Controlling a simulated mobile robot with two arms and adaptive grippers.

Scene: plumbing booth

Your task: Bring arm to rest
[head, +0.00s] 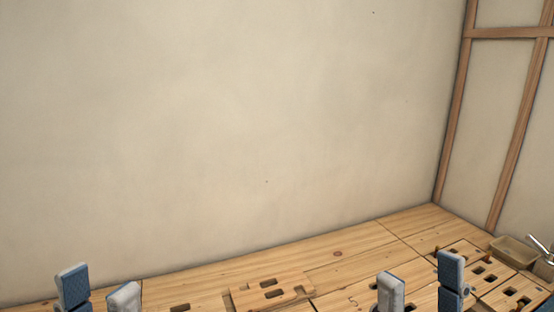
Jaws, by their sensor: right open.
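My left gripper (98,293) shows at the bottom left of the head view. Its two blue-and-grey fingertips point up and stand apart, with nothing seen between them. My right gripper (421,282) shows at the bottom right. Its fingertips are wide apart and the space between them is empty. Both grippers are in front of the wooden worktop (350,250). The lower frame edge cuts off both grippers and hides the arms.
Slotted wooden boards (272,290) lie on the worktop, with more at the right. A small tan tray (514,250) sits at the right edge near a shiny metal part (540,245). A plain wall (220,130) rises behind; wooden studs (456,110) stand at right.

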